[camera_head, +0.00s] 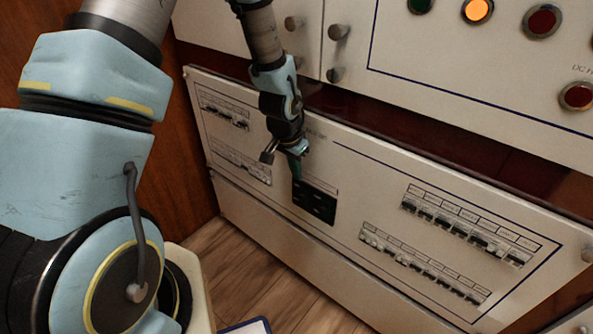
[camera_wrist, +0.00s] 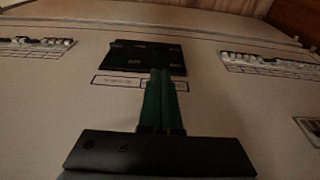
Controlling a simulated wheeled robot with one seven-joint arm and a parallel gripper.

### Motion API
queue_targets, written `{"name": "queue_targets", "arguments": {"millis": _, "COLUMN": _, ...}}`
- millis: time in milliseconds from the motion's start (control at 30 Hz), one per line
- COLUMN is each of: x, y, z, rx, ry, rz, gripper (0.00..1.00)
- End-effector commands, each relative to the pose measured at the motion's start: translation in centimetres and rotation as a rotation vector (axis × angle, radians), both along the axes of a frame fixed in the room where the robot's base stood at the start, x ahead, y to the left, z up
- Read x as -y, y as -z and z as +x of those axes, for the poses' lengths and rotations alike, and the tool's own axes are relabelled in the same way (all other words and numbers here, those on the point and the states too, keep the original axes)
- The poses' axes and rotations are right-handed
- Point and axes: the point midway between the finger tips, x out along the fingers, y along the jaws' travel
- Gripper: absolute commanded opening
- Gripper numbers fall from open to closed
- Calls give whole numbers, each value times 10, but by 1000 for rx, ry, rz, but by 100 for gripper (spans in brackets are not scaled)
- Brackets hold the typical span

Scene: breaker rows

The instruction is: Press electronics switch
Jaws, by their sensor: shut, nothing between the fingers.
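My gripper (camera_head: 298,172) is shut and empty, its green fingers held together. In the head view its tips are at the upper edge of a black switch block (camera_head: 316,203) in the middle of the lower panel. In the wrist view the fingertips (camera_wrist: 161,74) overlap the near edge of the same black block (camera_wrist: 125,57). Whether they touch it I cannot tell. Two blank-looking labels (camera_wrist: 117,82) lie beside the block, partly behind the fingers. Breaker rows sit left (camera_head: 224,115) and right (camera_head: 463,228) of the block. Which switch is the electronics one is not readable.
A lower right breaker row (camera_head: 422,265) and a lower left row (camera_head: 240,166) are also on the panel (camera_head: 345,158). Above it, the upper panel has round buttons, one lit orange (camera_head: 477,10), and grey knobs (camera_head: 338,32). Bare wooden floor (camera_head: 285,305) shows below.

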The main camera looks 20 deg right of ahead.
Motion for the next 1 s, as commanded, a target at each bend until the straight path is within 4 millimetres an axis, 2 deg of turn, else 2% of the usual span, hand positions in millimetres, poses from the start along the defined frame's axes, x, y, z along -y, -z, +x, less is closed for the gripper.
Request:
{"name": "queue_targets", "arguments": {"millis": 33, "x": 2, "y": 11, "z": 0, "rx": -3, "ry": 1, "rz": 2, "gripper": 0}}
{"name": "queue_targets", "arguments": {"millis": 200, "x": 7, "y": 40, "z": 3, "rx": -3, "ry": 1, "rz": 3, "gripper": 0}}
{"name": "queue_targets", "arguments": {"millis": 400, "x": 12, "y": 61, "z": 6, "rx": -1, "ry": 0, "rz": 0, "gripper": 0}}
{"name": "queue_targets", "arguments": {"millis": 567, "x": 14, "y": 68, "z": 8, "rx": 0, "ry": 0, "rz": 0, "gripper": 0}}
{"name": "queue_targets", "arguments": {"millis": 1000, "x": 13, "y": 69, "z": 8, "rx": 5, "ry": -1, "rz": -10, "gripper": 0}}
